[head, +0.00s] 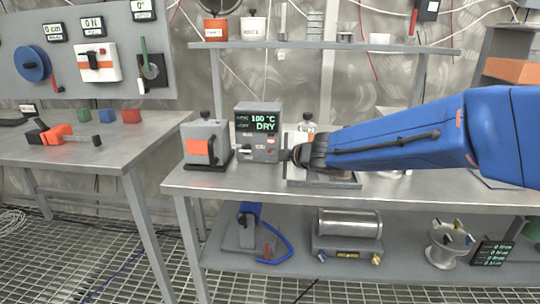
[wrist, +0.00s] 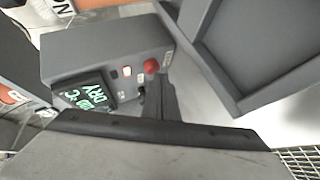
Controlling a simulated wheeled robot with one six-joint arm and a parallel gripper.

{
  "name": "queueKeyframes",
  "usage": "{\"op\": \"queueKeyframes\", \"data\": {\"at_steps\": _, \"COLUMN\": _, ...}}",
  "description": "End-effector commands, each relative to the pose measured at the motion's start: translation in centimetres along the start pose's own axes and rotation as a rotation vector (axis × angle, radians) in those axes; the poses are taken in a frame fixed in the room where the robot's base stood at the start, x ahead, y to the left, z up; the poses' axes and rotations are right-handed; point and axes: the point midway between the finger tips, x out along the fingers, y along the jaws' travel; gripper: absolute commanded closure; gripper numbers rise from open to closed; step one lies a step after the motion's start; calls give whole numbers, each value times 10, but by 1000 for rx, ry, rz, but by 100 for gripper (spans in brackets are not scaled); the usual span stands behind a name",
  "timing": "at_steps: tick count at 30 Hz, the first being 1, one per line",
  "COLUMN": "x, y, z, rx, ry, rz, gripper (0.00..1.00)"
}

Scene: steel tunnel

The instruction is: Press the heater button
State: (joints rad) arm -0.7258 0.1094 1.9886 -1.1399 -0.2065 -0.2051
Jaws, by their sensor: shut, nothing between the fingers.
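The heater (head: 260,122) is a grey box on the middle bench, with a dark display reading "100 °C" and "DRY" in green. In the wrist view the heater (wrist: 105,50) appears turned on its side. Which one is the heater button I cannot read. My gripper (head: 288,153) is at the lower right of the heater's front. In the wrist view my gripper (wrist: 160,98) is shut and empty, its dark fingers close to the controls. Contact cannot be told.
A grey box with an orange label (head: 205,144) stands left of the heater. A grey tray (head: 318,180) lies under my wrist, right of the heater. A shelf (head: 330,45) with containers runs above. The left bench (head: 85,155) holds coloured cubes.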

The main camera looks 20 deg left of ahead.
Motion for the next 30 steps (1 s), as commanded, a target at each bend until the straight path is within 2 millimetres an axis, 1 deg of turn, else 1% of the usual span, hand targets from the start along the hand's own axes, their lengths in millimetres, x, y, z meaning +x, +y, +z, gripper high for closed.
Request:
{"op": "queueKeyframes", "data": {"at_steps": 8, "x": 1, "y": 1, "z": 1, "rx": 0, "ry": 0, "rz": 0, "gripper": 100}}
{"op": "queueKeyframes", "data": {"at_steps": 18, "x": 6, "y": 4, "z": 5, "rx": 1, "ry": -1, "rz": -1, "gripper": 100}}
{"op": "queueKeyframes", "data": {"at_steps": 30, "x": 4, "y": 4, "z": 4, "rx": 0, "ry": -1, "rz": 0, "gripper": 100}}
